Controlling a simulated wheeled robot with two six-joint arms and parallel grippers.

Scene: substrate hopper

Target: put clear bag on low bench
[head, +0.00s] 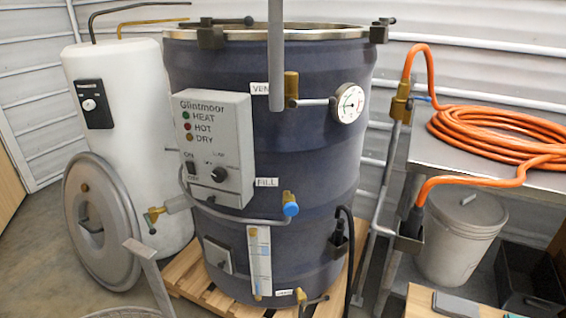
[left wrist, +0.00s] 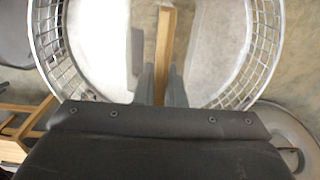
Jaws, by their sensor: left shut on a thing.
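In the left wrist view, my left gripper (left wrist: 160,88) has its dark fingers on either side of a narrow brown bar (left wrist: 166,35), above the middle of a round wire basket (left wrist: 268,40). A whitish shape (left wrist: 105,35) and a pale grey shape (left wrist: 215,45) show inside the basket's outline. I cannot tell whether either is the clear bag. In the head view, a low wooden surface (head: 419,301) at the bottom right may be the low bench. My right gripper is not in view.
A dark blue hopper drum (head: 310,140) stands on a wooden pallet (head: 190,272). A white tank (head: 140,80) and a leaning round lid (head: 105,250) are at left. A metal table (head: 540,178) with coiled orange hose (head: 490,128) and a lidded bin (head: 460,240) are at right.

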